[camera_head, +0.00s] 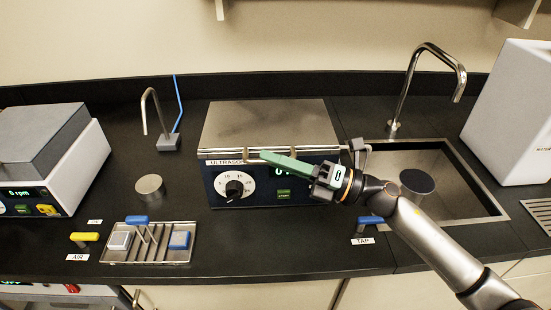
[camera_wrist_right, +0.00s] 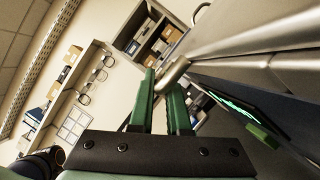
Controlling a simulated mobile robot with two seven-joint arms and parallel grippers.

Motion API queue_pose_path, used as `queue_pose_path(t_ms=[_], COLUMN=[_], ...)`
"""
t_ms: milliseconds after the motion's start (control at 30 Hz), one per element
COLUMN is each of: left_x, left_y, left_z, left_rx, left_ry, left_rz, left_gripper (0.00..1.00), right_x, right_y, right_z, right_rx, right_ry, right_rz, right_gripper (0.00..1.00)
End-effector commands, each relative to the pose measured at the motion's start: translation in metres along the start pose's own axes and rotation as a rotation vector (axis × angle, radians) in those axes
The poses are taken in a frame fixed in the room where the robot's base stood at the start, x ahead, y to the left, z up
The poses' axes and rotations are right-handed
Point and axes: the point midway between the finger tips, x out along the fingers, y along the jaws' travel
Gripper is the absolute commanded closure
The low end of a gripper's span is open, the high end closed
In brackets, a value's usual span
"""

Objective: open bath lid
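The ultrasonic bath (camera_head: 222,192) stands at the centre of the bench, with a dial and a green display on its front. Its metal lid (camera_head: 268,122) lies flat and closed, with a metal handle (camera_head: 222,151) along the front edge. My right gripper (camera_head: 267,157) reaches in from the right, its green fingers across the bath's upper front by the handle. In the right wrist view the fingers (camera_wrist_right: 162,88) are apart, with the curved metal handle (camera_wrist_right: 174,74) at their tips. I cannot tell whether they touch it. My left gripper is not in view.
A sink (camera_head: 455,200) with a tall tap is right of the bath. A tray (camera_head: 150,256) with small blue and white items sits front left. A grey-lidded device (camera_head: 40,140) stands far left, a white box (camera_head: 510,115) far right. A round metal disc (camera_head: 150,187) lies left of the bath.

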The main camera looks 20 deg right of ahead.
Motion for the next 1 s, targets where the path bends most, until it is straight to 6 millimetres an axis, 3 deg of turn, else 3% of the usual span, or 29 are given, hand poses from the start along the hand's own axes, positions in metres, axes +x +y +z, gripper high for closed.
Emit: queue_pose_path(t_ms=[100,1000], left_x=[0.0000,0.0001], left_y=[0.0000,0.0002], left_z=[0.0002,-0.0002], left_rx=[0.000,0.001], left_ry=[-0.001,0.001], left_rz=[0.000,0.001], left_gripper=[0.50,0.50], right_x=[-0.0002,-0.0004], right_y=[-0.0002,-0.0002], right_z=[0.0000,-0.0001], right_rx=[0.000,0.000], right_ry=[0.000,0.001], right_rz=[-0.001,-0.001], right_gripper=[1.00,1.00])
